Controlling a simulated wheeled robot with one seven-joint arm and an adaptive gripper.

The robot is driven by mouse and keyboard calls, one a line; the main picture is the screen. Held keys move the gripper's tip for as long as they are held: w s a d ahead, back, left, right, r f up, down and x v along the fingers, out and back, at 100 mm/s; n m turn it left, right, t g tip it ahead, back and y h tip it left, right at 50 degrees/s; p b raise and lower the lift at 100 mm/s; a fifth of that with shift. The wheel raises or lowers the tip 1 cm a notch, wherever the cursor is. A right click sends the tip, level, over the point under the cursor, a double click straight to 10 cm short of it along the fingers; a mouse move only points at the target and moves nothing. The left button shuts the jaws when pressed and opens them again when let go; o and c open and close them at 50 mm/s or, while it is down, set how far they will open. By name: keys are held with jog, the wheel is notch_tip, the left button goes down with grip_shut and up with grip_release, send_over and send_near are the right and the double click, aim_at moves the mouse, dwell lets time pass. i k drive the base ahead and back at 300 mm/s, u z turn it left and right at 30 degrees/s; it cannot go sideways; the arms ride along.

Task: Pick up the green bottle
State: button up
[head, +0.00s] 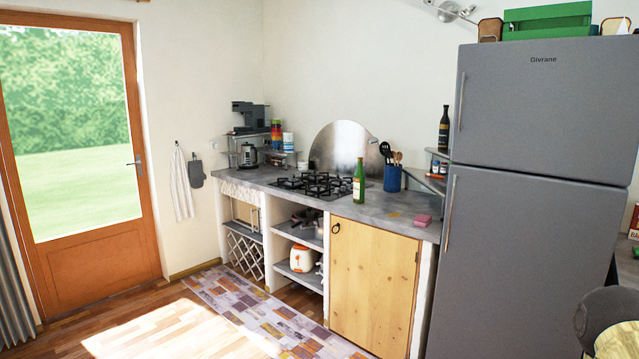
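A green bottle (359,182) with a pale label stands upright on the grey masonry counter (376,208). It is near the counter's front edge, just right of the black gas hob. My gripper is not in view.
The black hob (313,185) is left of the bottle, and a blue utensil pot (392,178) is behind it to the right. A pink sponge (422,220) lies near the front edge. A dark bottle (444,128) stands on a small shelf beside the grey fridge (536,170). The floor before the counter holds a patterned rug (262,318).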

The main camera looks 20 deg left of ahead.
aim_at(359, 174)
jog(key=u, duration=0.8)
jog(key=i, duration=1.6)
jog(key=u, duration=0.2)
jog(key=i, duration=1.9)
jog(key=z, duration=0.55)
